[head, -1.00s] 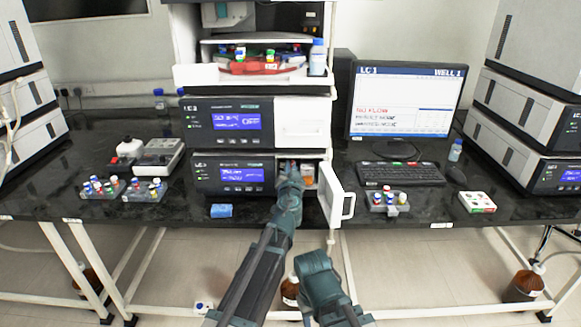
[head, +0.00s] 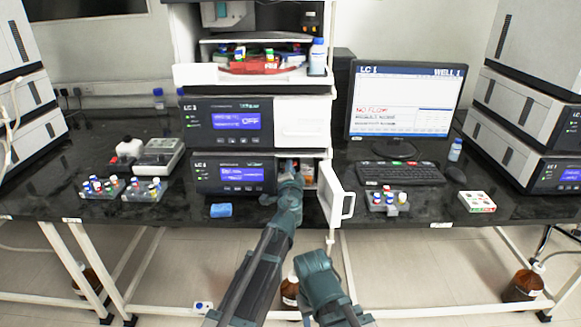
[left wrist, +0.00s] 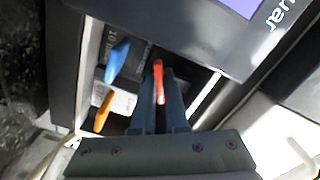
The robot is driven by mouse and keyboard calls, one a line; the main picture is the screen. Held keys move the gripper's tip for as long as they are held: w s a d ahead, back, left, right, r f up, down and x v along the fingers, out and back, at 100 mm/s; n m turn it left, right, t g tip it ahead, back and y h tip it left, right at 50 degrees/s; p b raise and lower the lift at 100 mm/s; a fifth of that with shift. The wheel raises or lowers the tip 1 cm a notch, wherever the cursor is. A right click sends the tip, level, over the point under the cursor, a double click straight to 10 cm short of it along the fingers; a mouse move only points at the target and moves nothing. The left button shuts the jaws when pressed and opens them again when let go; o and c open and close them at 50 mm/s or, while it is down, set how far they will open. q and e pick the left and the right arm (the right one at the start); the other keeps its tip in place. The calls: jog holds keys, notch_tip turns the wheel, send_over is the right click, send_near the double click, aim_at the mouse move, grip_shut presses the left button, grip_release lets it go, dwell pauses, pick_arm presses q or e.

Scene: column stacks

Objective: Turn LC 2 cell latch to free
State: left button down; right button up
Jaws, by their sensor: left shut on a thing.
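The lower LC 2 module (head: 234,174) sits on the black bench, its small compartment open at the right. In the left wrist view the open bay shows a red lever (left wrist: 158,80), a blue lever (left wrist: 118,57) and an orange lever (left wrist: 103,112). My left gripper (head: 290,170) reaches into this bay; in the left wrist view its fingers (left wrist: 160,105) are closed on the red lever. The labels there are too blurred to tell which lever is the cell latch. My right gripper (head: 321,287) is low in front of the bench; its jaws cannot be made out.
The open white door (head: 335,194) stands just right of the bay. A blue block (head: 221,210) lies on the bench in front of the module. Vial racks (head: 144,191) stand to the left, a keyboard (head: 400,173) and another vial rack (head: 389,203) to the right.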

pick_arm(q)
jog(key=m, duration=0.5)
jog(key=shift+f+m, duration=0.1)
jog(key=shift+m, duration=0.2)
jog(key=shift+s+m, duration=0.1)
jog(key=shift+m, duration=0.2)
jog(key=c, duration=0.9)
grip_release()
jog(key=shift+d, duration=0.1)
jog(key=shift+c, duration=0.2)
